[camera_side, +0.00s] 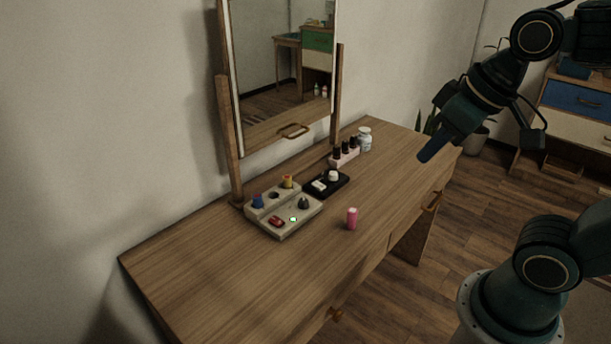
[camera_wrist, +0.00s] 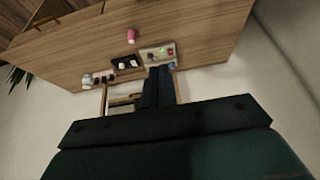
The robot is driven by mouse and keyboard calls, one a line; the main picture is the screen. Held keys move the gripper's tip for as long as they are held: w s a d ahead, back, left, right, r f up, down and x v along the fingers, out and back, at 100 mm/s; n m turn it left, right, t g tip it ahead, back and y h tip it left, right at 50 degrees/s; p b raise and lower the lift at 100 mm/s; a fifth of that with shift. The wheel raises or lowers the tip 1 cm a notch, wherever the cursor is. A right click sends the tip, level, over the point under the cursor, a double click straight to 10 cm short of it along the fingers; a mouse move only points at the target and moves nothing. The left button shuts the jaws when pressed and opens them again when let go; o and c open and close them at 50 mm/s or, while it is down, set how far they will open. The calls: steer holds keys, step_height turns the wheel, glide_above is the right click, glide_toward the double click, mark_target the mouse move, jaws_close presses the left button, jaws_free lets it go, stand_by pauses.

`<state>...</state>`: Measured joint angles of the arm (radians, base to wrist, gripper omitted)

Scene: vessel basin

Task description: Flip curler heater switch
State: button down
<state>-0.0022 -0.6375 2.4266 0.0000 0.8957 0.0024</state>
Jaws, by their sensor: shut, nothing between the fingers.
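The curler heater (camera_side: 283,229) is a pale box on the dressing table, left of the black tray; it also shows in the wrist view (camera_wrist: 147,55). A red rocker switch (camera_side: 276,222) sits on its front part and shows as a small red spot in the wrist view (camera_wrist: 171,51). Which way the switch is tipped is too small to tell. A small green light (camera_side: 293,219) and a dark knob (camera_side: 304,203) are beside it. A blue and a yellowish curler stand at its back. My gripper (camera_side: 424,157) is shut and empty, in the air well to the right of the heater.
A pink bottle (camera_side: 352,218) stands right of the heater. A black tray (camera_side: 318,190) with white items, dark-capped bottles (camera_side: 345,152) and a white jar (camera_side: 364,139) stand farther back. A mirror (camera_side: 283,70) rises behind the heater. The table's front left (camera_side: 230,285) is clear.

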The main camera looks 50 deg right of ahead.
steer(key=shift+s+f, duration=0.25)
steer(key=shift+s, duration=0.45)
steer(key=shift+s+f, duration=0.2)
steer(key=shift+s, duration=0.45)
steer(key=shift+w, duration=0.15)
steer(key=w+n+g, duration=0.2)
steer(key=w+n, duration=0.7)
steer(key=w, duration=1.1)
steer(key=w+a+f+n+g, duration=0.2)
steer(key=w+f+n, duration=0.7)
steer(key=w+f, duration=0.7)
steer(key=shift+w+f+g, duration=0.35)
steer(key=shift+f+g, duration=0.35)
steer(key=shift+f, duration=0.15)
steer(key=shift+w, duration=0.2)
steer(key=shift+w+r, duration=0.2)
steer(key=shift+w, duration=0.35)
